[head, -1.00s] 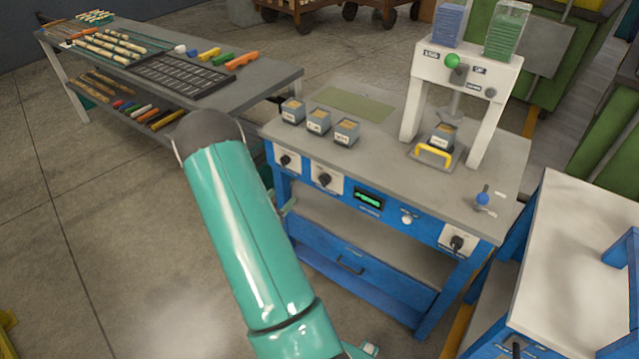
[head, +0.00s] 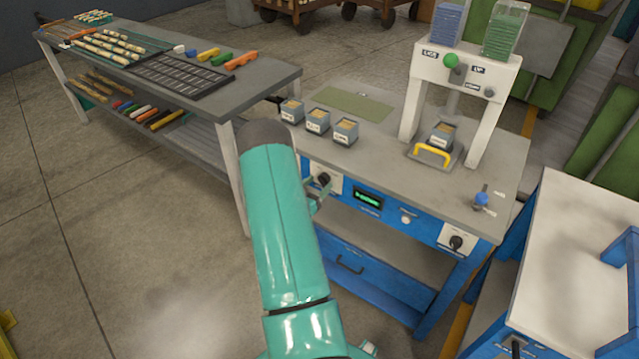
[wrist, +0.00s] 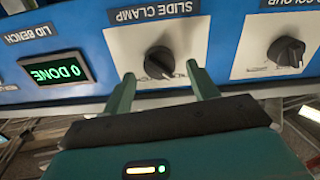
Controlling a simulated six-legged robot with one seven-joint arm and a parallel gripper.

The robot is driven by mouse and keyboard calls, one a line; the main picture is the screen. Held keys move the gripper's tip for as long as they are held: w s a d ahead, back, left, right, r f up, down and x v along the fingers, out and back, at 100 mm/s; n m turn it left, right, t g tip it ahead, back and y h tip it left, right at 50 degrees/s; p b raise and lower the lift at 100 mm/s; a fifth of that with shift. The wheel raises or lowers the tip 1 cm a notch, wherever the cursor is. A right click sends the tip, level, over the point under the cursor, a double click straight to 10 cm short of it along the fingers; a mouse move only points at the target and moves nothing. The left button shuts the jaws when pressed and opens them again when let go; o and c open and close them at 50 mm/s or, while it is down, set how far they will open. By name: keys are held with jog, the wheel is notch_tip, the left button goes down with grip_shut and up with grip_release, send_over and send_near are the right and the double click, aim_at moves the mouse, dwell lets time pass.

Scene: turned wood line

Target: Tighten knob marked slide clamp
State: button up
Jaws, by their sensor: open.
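The slide clamp knob (wrist: 160,62) is a dark round knob with a grip bar, on a white plate labelled SLIDE CLAMP, on the bench's blue front. In the head view the knob (head: 323,179) shows just right of my arm. My gripper (wrist: 160,73) is open, its two green fingers apart, one toward each side of the knob. The fingertips are close to the plate; I see no clear contact with the knob. Small lettering below the knob is partly hidden by the fingers. In the head view my gripper is mostly hidden behind my arm.
A second knob (wrist: 286,51) on its own plate is to the right in the wrist view. A green display (wrist: 55,74) reading 0 DONE is at left. Several small bins (head: 318,121) and a white press frame (head: 466,65) stand on the grey bench top (head: 385,160).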

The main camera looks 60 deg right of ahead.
jog(key=shift+s+d, duration=0.1)
jog(key=shift+d, duration=0.7)
jog(key=c, duration=1)
